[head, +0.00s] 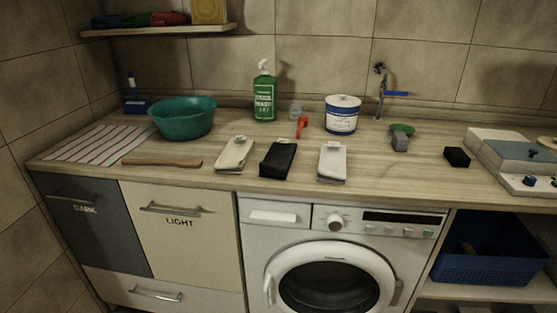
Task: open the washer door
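A white washer (262,239) stands under the counter, right of the middle. Its round door (276,268) has a white ring and a dark glass window (326,287). The door looks shut, and its lower edge is cut off by the frame. A control panel with a knob (335,222) runs along the top of the washer. Neither of my grippers is in the head view.
The wooden counter (400,176) holds a teal bowl (186,121), green bottle (265,97), white-blue tub (342,115) and several folded cloths near the front edge. Drawers marked DARK (90,225) and LIGHT (185,240) are left of the washer. A blue basket (490,262) sits on the shelf at right.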

